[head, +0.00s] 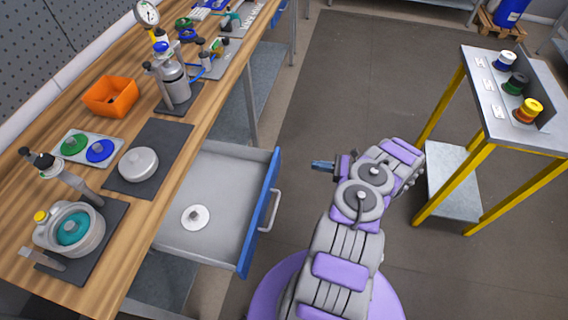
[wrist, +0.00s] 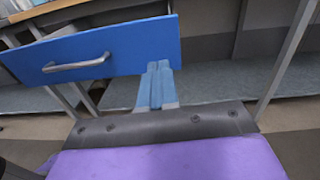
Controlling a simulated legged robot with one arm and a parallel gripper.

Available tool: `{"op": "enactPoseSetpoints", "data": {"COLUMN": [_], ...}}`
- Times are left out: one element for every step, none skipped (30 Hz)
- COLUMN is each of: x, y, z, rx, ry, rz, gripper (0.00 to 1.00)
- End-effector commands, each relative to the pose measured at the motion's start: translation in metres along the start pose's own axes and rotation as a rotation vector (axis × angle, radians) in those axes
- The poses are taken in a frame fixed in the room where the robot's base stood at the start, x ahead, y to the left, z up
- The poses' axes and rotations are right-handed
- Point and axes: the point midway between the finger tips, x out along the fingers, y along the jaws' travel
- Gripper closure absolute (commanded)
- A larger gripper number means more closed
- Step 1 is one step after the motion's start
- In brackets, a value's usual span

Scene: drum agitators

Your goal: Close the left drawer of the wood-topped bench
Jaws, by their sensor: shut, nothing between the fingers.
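The drawer (head: 215,165) of the wood-topped bench (head: 190,130) stands open, sticking out to the right in the head view. Its blue front (head: 262,212) carries a grey bar handle (head: 270,210). A white round disc with a knob (head: 195,217) lies inside the drawer. My gripper (head: 322,165) is to the right of the drawer front, apart from it, with its blue fingers pointing left. In the wrist view, the shut, empty fingers (wrist: 158,84) overlap the right part of the blue front (wrist: 110,50), with the handle (wrist: 76,64) to their left. Contact cannot be told there.
The benchtop holds an orange bin (head: 110,96), a grey cylinder (head: 172,78), a white lid (head: 138,165) and a pot with a teal lid (head: 70,228). A yellow-legged stand (head: 478,165) with several coloured-top items is at the right. The floor (head: 340,85) between is clear.

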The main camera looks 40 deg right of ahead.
Motion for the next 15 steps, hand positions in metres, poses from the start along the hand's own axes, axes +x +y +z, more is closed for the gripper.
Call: {"op": "enactPoseSetpoints", "data": {"x": [-0.009,-0.013,-0.016,-0.018,-0.02,-0.02,-0.02,-0.019,-0.016,-0.013,-0.01,-0.004,0.001,0.005,0.013], "y": [0.001,0.001,0.001,0.002,0.002,0.002,0.002,0.001,0.001,0.0,0.0,0.0,0.001,0.001,0.0], "z": [-0.009,-0.012,-0.015,-0.017,-0.019,-0.02,-0.021,-0.021,-0.021,-0.021,-0.021,-0.021,-0.021,-0.021,-0.021], "rx": [0.01,0.013,0.017,0.02,0.022,0.024,0.025,0.026,0.026,0.026,0.026,0.027,0.028,0.028,0.027], "ry": [-0.003,-0.005,-0.007,-0.008,-0.01,-0.011,-0.012,-0.012,-0.012,-0.012,-0.012,-0.013,-0.014,-0.014,-0.015], "rz": [-0.022,-0.032,-0.042,-0.047,-0.052,-0.056,-0.058,-0.058,-0.059,-0.058,-0.058,-0.056,-0.056,-0.055,-0.056], "gripper": [1.0,1.0,1.0,1.0,1.0,1.0,1.0,1.0,1.0,1.0,1.0,1.0,1.0,1.0,1.0]}}
